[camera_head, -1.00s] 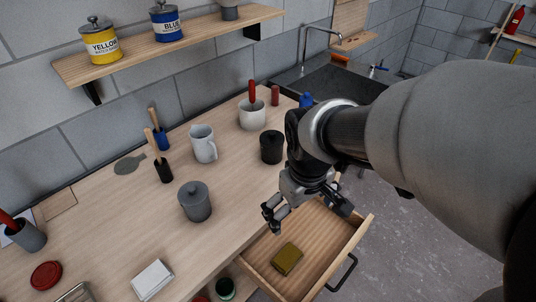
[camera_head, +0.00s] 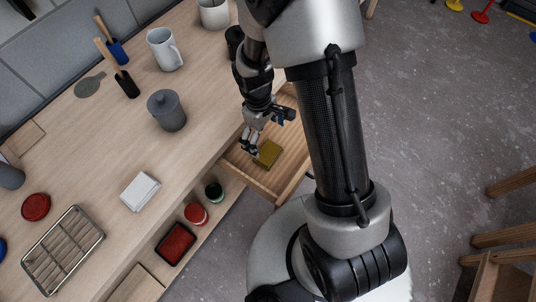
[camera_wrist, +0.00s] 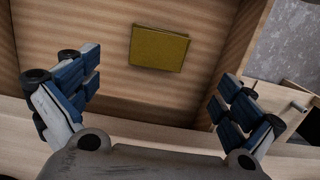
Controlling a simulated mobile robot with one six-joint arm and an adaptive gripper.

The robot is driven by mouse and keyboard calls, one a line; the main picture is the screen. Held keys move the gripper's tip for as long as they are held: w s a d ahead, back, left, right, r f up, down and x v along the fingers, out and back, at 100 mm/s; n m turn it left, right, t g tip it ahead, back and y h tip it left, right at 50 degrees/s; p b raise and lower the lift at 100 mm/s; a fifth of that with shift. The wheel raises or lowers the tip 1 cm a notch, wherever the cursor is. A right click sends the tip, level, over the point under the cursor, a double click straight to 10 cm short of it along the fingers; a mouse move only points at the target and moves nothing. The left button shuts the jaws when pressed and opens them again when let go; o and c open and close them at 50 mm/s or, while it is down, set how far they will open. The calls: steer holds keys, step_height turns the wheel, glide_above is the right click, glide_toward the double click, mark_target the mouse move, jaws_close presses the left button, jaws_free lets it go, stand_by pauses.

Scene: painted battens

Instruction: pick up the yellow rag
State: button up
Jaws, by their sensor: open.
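The yellow rag (camera_head: 267,153) is a small folded olive-yellow block lying flat in the open wooden drawer (camera_head: 279,185). The wrist view shows the rag (camera_wrist: 159,48) on the drawer floor (camera_wrist: 110,85), ahead of my gripper and between the lines of its two fingers. My gripper (camera_head: 252,142) is just above the drawer, close to the rag's left side in the head view. In the wrist view my gripper (camera_wrist: 155,95) has its fingers wide apart with nothing between them. The rag appears untouched.
On the bench above stand a grey lidded pot (camera_head: 167,112) and a white box (camera_head: 140,191).

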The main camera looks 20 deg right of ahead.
mark_target(268, 153)
steer(key=f+b, duration=0.1)
steer(key=f, duration=0.2)
steer(key=f+b, duration=0.1)
steer(key=f, duration=0.2)
steer(key=f+b, duration=0.1)
steer(key=f, duration=0.2)
steer(key=shift+s+d+f+b, duration=0.3)
steer(key=shift+s+f+b, duration=0.05)
steer(key=shift+r, duration=0.1)
steer(key=shift+c, duration=0.5)
steer(key=c, duration=1)
steer(key=w+r+m+p, duration=0.1)
steer(key=r+m+p, duration=0.1)
steer(key=r, duration=0.5)
steer(key=w+r+m+p, duration=0.1)
steer(key=r+m+p, duration=0.1)
steer(key=r, duration=0.5)
steer(key=w+r+m+p, duration=0.2)
steer(key=r+m, duration=0.1)
steer(key=r, duration=0.4)
steer(key=shift+w+y, duration=0.1)
steer(key=shift+y, duration=0.3)
